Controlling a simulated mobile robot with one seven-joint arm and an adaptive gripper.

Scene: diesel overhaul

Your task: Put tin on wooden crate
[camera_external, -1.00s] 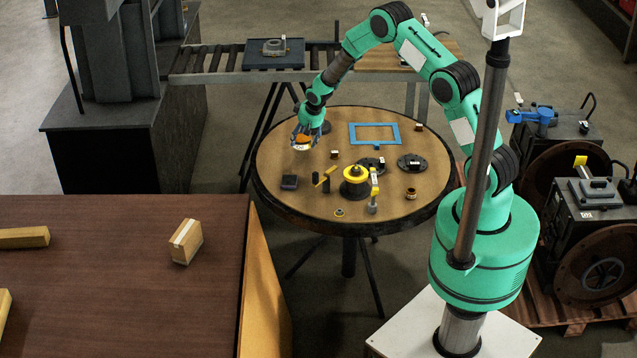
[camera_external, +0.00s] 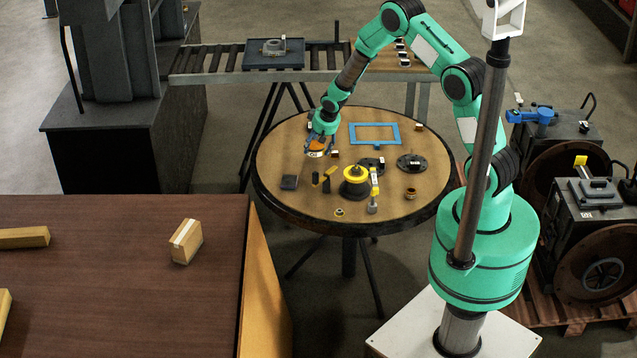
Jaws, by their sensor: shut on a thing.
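My gripper (camera_external: 319,147) is shut on a small round tin (camera_external: 315,154) with an orange and white look. It holds the tin over the left back part of the round table (camera_external: 290,202); the gap between tin and tabletop cannot be judged. The fingers hide part of the tin. I see no clear wooden crate. A small tan box (camera_external: 187,242) with a pale band stands on the brown table at the left, well away from my gripper; whether it is wood or cardboard I cannot tell.
On the round table are a blue frame (camera_external: 374,133), a yellow-topped black spool (camera_external: 355,182), dark flanges (camera_external: 411,162), a dark block (camera_external: 289,182) and several small parts. The brown table (camera_external: 120,290) has much free room. A roller conveyor (camera_external: 220,60) stands behind.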

